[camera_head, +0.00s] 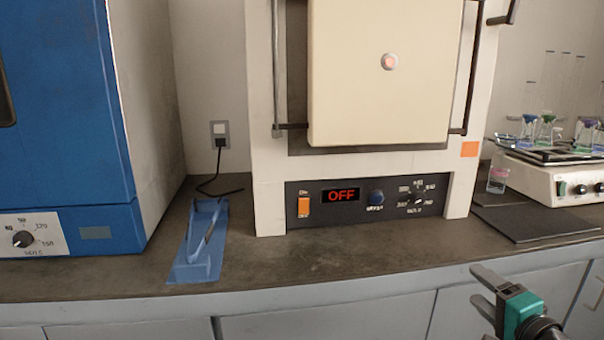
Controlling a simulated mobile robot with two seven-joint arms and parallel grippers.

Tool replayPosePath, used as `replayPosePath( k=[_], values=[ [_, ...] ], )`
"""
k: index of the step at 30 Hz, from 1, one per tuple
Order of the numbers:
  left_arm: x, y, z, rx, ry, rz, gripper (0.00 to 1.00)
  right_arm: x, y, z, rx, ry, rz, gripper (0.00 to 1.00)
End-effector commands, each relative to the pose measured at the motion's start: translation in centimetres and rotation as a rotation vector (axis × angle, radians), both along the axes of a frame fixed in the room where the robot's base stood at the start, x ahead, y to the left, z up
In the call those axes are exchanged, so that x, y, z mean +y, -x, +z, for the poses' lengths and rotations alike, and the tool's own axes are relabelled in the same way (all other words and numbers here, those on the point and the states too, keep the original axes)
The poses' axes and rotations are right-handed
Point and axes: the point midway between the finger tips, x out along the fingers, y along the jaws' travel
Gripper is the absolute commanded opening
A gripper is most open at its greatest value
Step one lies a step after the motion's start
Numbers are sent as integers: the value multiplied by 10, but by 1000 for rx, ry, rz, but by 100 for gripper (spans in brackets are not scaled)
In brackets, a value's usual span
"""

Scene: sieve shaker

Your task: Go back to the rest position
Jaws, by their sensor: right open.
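My right gripper (484,290) is at the lower right, in front of the counter's front edge and the cabinet doors. Its two grey fingers are apart, with nothing between them. Its body is black and teal. My left gripper is not in the head view.
A dark counter (330,262) runs across. On it stand a blue oven (65,110), a blue tray (192,272) holding a tool, a cream furnace (380,80) whose display reads OFF, dark mats (535,222) and a shaker (555,180) with flasks. Grey cabinets (320,315) are below.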

Motion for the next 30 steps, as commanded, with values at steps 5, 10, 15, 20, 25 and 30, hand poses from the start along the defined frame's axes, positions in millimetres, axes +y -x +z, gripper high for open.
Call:
replayPosePath(
  k=[5, 10, 15, 20, 25, 30],
  values=[
    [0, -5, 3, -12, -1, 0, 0, 79, 48, -91, 143, 437, 150, 66],
    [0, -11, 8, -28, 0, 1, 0, 157, 115, -153, 201, 884, 362, 66],
    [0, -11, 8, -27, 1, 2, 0, 223, 182, -180, 172, 1267, 572, 66],
    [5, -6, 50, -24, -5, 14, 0, 218, 190, -142, 176, 1341, 580, 66],
    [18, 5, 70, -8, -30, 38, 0, 208, 196, -114, 195, 1355, 567, 66],
    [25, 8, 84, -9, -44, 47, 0, 200, 200, -100, 207, 1365, 557, 66]
  ],
)
